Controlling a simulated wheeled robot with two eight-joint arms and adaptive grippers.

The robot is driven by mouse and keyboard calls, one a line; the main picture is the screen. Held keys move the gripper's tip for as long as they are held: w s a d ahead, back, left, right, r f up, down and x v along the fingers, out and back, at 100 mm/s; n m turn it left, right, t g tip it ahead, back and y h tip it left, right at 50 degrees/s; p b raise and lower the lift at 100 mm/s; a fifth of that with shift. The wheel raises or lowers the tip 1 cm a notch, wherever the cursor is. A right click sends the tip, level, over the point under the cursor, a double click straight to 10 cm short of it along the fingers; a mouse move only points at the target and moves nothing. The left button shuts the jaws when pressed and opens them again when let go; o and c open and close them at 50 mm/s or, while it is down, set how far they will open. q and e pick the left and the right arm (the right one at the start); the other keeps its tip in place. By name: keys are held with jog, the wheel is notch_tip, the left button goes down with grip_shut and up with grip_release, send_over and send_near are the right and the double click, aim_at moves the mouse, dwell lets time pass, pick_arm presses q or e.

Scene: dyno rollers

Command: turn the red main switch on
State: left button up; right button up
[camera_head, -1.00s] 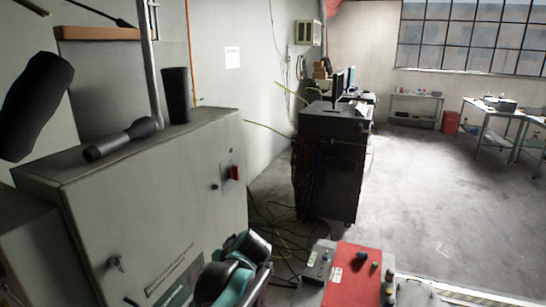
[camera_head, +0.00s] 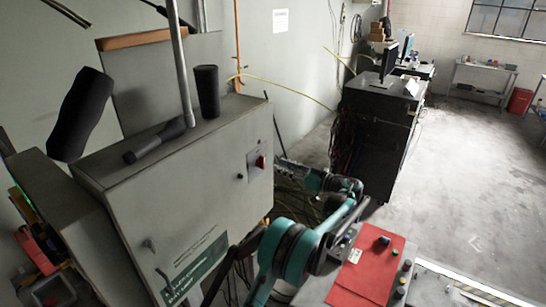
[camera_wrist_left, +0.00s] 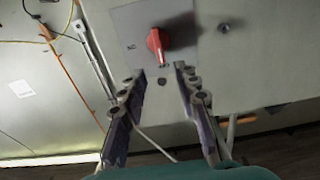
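The red main switch (camera_head: 261,162) is a rotary knob on a light plate on the front of a grey cabinet (camera_head: 205,195). In the left wrist view the red knob (camera_wrist_left: 155,42) shows close up, its narrow handle pointing roughly down in the picture. My left gripper (camera_head: 283,165) is in front of the plate, just right of the switch in the head view. In the wrist view the left gripper (camera_wrist_left: 160,72) has its two fingers apart, with the knob just beyond the gap between the tips. Nothing is between the fingers. My right gripper is not in view.
A red control panel (camera_head: 368,270) with buttons stands at the lower right. A black rack cabinet (camera_head: 378,130) with cables stands behind. A black cylinder (camera_head: 207,90) stands on the grey cabinet. Open floor (camera_head: 465,190) lies to the right.

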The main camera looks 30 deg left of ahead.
aim_at(264, 160)
pick_arm(q)
jog(key=a, duration=0.7)
jog(key=shift+w+a, duration=0.1)
jog(key=shift+w, duration=0.1)
grip_shut()
